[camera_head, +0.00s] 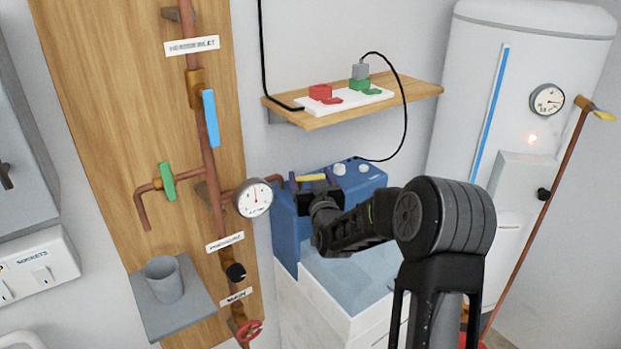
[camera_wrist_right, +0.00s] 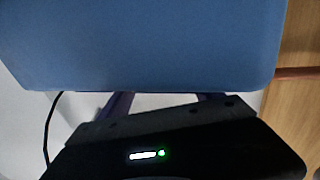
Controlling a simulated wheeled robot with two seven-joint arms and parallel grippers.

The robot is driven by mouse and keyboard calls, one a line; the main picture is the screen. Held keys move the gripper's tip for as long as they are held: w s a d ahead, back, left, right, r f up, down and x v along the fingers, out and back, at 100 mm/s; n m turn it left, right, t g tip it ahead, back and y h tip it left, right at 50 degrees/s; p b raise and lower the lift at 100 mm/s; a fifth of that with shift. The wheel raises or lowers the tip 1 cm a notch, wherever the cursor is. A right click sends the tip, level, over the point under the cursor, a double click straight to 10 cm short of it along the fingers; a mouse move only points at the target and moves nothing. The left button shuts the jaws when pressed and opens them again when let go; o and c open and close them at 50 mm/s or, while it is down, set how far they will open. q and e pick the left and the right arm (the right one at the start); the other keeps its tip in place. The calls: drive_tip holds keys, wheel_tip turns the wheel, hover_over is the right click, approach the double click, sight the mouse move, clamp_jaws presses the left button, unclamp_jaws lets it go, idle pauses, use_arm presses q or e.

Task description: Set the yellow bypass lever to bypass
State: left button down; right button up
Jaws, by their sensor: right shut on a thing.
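The yellow bypass lever (camera_head: 312,177) lies roughly level at the top of the blue unit (camera_head: 368,181), at the end of a copper pipe from the wooden board. My right gripper (camera_head: 311,180) is at the lever, with its dark purple fingers on either side of it, shut on it. In the right wrist view the blue unit (camera_wrist_right: 140,45) fills the upper part. The gripper's fingers (camera_wrist_right: 165,101) show only in part there, and the lever is hidden. My left gripper is in neither view.
A wooden board (camera_head: 105,90) carries copper pipes, a green lever (camera_head: 167,181), a blue lever (camera_head: 210,118) and a round gauge (camera_head: 253,198). A shelf (camera_head: 420,88) with a black cable hangs above the blue unit. A white tank (camera_head: 530,60) stands at right.

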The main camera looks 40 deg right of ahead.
drive_tip(key=c, duration=1.4)
drive_tip(key=shift+a+m+g+h+b, duration=0.2)
drive_tip(key=shift+m+g+h+b, duration=0.1)
drive_tip(key=shift+m+h+b, duration=0.45)
drive_tip(key=shift+c, duration=0.2)
drive_tip(key=shift+s+a+m+g+h+b, duration=0.1)
drive_tip(key=shift+m+g+h+b, duration=0.2)
drive_tip(key=shift+h, duration=0.25)
drive_tip(key=shift+s+a+r+m+g+h, duration=0.1)
drive_tip(key=shift+s+m+g+h, duration=0.05)
drive_tip(key=shift+m+g+h, duration=0.6)
drive_tip(key=shift+s+r+m+g+h, duration=0.1)
drive_tip(key=shift+m+g+h, duration=0.4)
drive_tip(key=shift+g+h, duration=0.3)
drive_tip(key=o, duration=2.1)
drive_tip(key=shift+f, duration=0.15)
wheel_tip(320, 180, up, 10)
drive_tip(key=shift+r+b, duration=0.1)
drive_tip(key=shift+b, duration=0.2)
drive_tip(key=shift+c, duration=0.3)
